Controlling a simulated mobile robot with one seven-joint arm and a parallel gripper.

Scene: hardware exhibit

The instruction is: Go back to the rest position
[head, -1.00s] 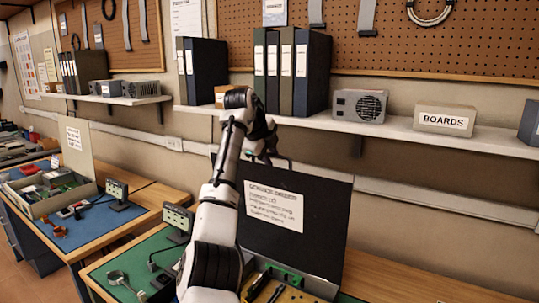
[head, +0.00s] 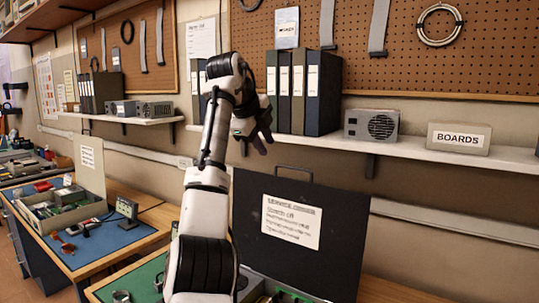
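My gripper (head: 262,138) is at the end of my raised white and black arm, in front of the wall shelf and left of the black binders. It hangs above the black case lid and seems apart from everything around it. Its fingers point down and to the right, small and partly hidden by my wrist, so I cannot tell whether they are open or shut. I see no object in it.
An open case with an upright black lid (head: 345,225) stands on the near bench. The shelf (head: 410,143) holds binders (head: 323,92), a grey power supply (head: 371,124) and a BOARDS box (head: 459,138). A blue-matted bench (head: 75,250) is at left.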

